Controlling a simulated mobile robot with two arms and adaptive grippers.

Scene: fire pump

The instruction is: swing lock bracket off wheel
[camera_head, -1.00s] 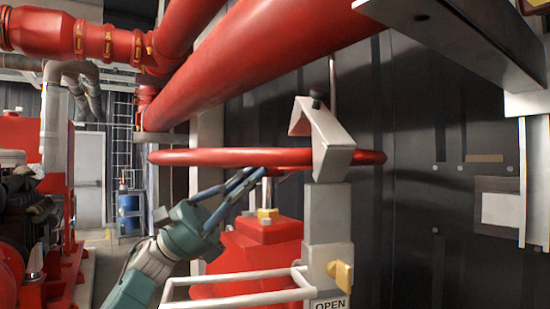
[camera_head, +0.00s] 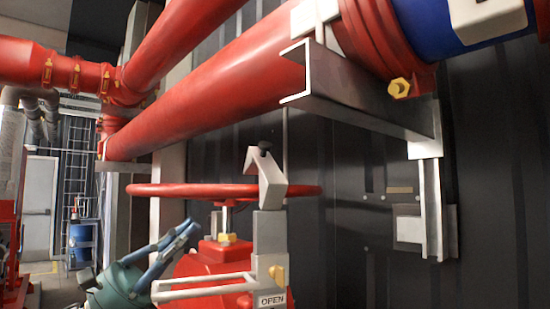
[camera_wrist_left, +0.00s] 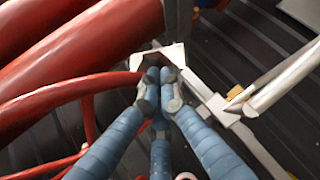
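The red handwheel (camera_head: 165,190) lies level on its valve in the head view. The pale lock bracket (camera_head: 268,172), a bent plate with a black knob, hooks over the wheel's rim above the grey post (camera_head: 269,232). My left gripper (camera_head: 190,231) is below and left of the bracket, under the wheel's near rim, apart from both in this view. In the left wrist view, its blue fingers (camera_wrist_left: 160,95) converge near the bracket (camera_wrist_left: 165,54) and the wheel rim (camera_wrist_left: 85,88); contact is unclear. Nothing is visibly held. My right gripper is out of view.
A white guard rail (camera_head: 205,288) and a yellow knob (camera_head: 277,273) stand by the post above the "OPEN" label. Large red pipes (camera_head: 210,95) and a steel beam (camera_head: 350,92) run overhead. Dark wall panels close the back.

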